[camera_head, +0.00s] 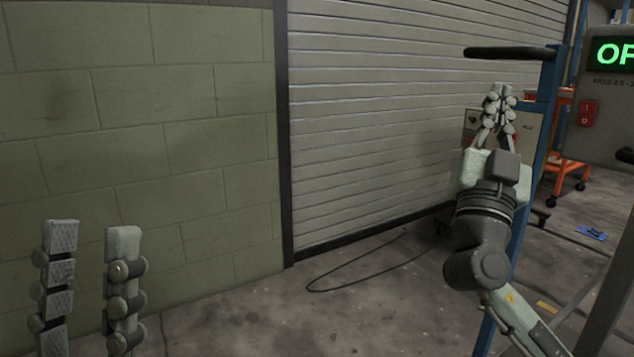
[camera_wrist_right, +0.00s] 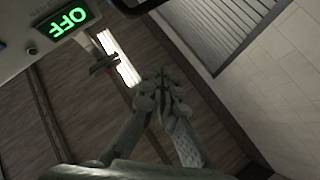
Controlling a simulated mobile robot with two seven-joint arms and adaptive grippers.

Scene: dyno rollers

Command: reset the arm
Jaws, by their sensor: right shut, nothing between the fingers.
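My right gripper (camera_head: 499,93) is raised in front of the blue upright frame, pointing up. Its fingertips are together with nothing between them. In the right wrist view the same gripper (camera_wrist_right: 165,78) shows its two fingers meeting at the tips, with no object held. My right arm (camera_head: 485,250) comes up from the lower right. My left gripper (camera_head: 92,235) stands at the lower left with its two fingers upright and apart. Nothing is between them, and its base is below the picture's edge.
A grey control box (camera_head: 610,110) with a green lit display and red switch (camera_head: 587,112) stands at right. A blue post (camera_head: 534,150) and dark bar (camera_head: 508,53) are close to my right arm. A roller shutter (camera_head: 380,130) and block wall (camera_head: 130,130) stand behind. A cable (camera_head: 350,290) lies on the floor.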

